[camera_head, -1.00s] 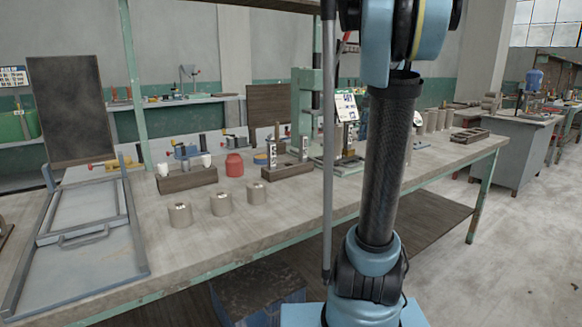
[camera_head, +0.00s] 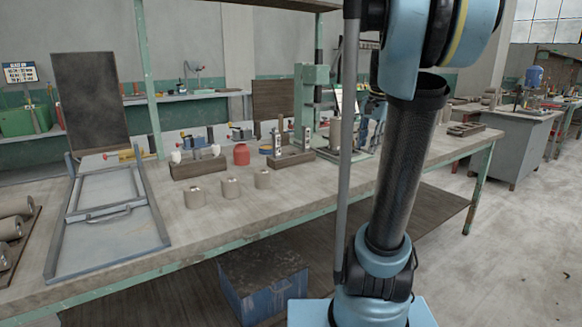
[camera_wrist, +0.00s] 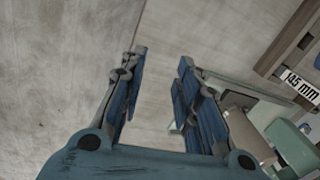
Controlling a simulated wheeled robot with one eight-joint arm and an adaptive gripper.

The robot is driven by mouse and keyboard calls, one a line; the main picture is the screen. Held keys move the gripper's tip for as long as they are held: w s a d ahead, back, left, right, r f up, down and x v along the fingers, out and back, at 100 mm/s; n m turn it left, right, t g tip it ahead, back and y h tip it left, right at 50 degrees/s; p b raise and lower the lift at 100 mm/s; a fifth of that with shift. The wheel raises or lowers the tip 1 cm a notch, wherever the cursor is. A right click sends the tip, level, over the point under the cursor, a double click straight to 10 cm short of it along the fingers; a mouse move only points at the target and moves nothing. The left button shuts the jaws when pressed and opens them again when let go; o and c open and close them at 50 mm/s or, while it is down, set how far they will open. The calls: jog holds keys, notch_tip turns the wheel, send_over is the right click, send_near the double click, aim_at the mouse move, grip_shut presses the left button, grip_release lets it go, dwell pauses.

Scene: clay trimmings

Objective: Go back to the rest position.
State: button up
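My gripper (camera_wrist: 161,60) shows in the wrist view with its two blue-padded fingers apart and nothing between them. Pale grey surface lies behind the fingers. A wooden piece with a "145 mm" label (camera_wrist: 302,87) and green metal parts (camera_wrist: 295,145) are at the right of that view. In the head view my arm stands at the right of centre, in front of the workbench (camera_head: 240,215). The gripper cannot be made out clearly there.
Three grey clay cylinders (camera_head: 231,188) stand on the bench near a wooden block (camera_head: 198,168), a red jar (camera_head: 241,155) and a green press (camera_head: 305,100). A metal frame tray (camera_head: 160,240) lies at left. A blue box (camera_head: 250,305) is under the bench.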

jog(key=s+a+f+n, duration=0.2)
jog(key=s+f+n, duration=0.1)
jog(key=s+f, duration=0.4)
jog(key=s+a+f+n, duration=0.3)
jog(key=s+f, duration=0.4)
jog(key=s, duration=0.2)
jog(key=s+a+f+n+h, duration=0.1)
jog(key=s+a+f+n, duration=0.1)
jog(key=s+f, duration=0.5)
jog(key=shift+s+a+f+n, duration=0.25)
jog(key=shift+s+f+n, duration=0.25)
jog(key=shift+n, duration=0.4)
jog(key=shift+w+f, duration=0.1)
jog(key=shift+w+f, duration=0.2)
jog(key=shift+w, duration=0.25)
